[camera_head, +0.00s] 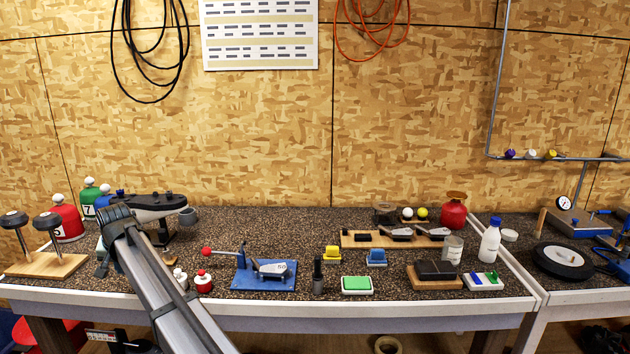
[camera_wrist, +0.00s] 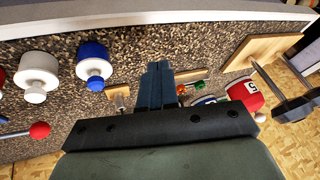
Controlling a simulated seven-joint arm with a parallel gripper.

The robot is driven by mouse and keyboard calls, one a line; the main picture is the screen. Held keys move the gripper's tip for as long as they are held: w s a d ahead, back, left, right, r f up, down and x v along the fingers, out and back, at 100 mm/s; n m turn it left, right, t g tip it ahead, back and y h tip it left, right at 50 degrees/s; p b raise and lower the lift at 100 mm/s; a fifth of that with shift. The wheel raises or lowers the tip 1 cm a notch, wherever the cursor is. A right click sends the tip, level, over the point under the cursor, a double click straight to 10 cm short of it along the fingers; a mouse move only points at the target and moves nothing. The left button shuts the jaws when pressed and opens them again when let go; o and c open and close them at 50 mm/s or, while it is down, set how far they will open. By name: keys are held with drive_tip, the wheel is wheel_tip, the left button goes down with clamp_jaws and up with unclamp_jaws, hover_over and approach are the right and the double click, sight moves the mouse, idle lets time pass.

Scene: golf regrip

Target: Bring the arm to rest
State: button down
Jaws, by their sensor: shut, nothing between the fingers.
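My gripper (camera_wrist: 158,68) shows in the wrist view with its two dark fingers together and nothing between them. It is over the speckled workbench (camera_wrist: 200,35), apart from the things around it. In the head view my arm reaches up and left from the bottom edge to the left part of the bench (camera_head: 330,220). The fingertips cannot be made out clearly there.
A wooden stand with dark-topped rods (camera_head: 60,265) is at the far left, near red (camera_head: 68,222) and green (camera_head: 90,198) numbered covers. Small white (camera_head: 180,279) and red (camera_head: 203,284) bottles and a blue fixture (camera_head: 262,275) stand right of my arm.

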drive_tip(key=s+d+f+y, duration=0.15)
drive_tip(key=s+f, duration=0.25)
drive_tip(key=f, duration=0.4)
drive_tip(key=s+d+f, duration=0.2)
drive_tip(key=s+f, duration=0.2)
drive_tip(key=f, duration=0.3)
drive_tip(key=s+d+f+m+g+h, duration=0.1)
drive_tip(key=d+f+g+h, duration=0.1)
drive_tip(key=d+f, duration=1.55)
drive_tip(key=s+d+f+m+g+h, duration=0.1)
drive_tip(key=d+f+h, duration=0.2)
drive_tip(key=d+f, duration=1.4)
drive_tip(key=s+d+f+g+h, duration=0.1)
drive_tip(key=s+d+f+g, duration=0.15)
drive_tip(key=s+d, duration=0.65)
drive_tip(key=s+d+f+g, duration=0.1)
drive_tip(key=s+d+f, duration=0.35)
drive_tip(key=d, duration=0.75)
drive_tip(key=s+d+f+g, duration=0.1)
drive_tip(key=s+d, duration=0.2)
drive_tip(key=s, duration=0.4)
drive_tip(key=s+d+f+g, duration=0.1)
drive_tip(key=s+d+g, duration=0.1)
drive_tip(key=s+d, duration=0.2)
drive_tip(key=s+d+m+g, duration=0.1)
drive_tip(key=s+d, duration=0.3)
drive_tip(key=s, duration=0.6)
drive_tip(key=shift+s+d+f, duration=0.15)
drive_tip(key=shift+f, duration=0.25)
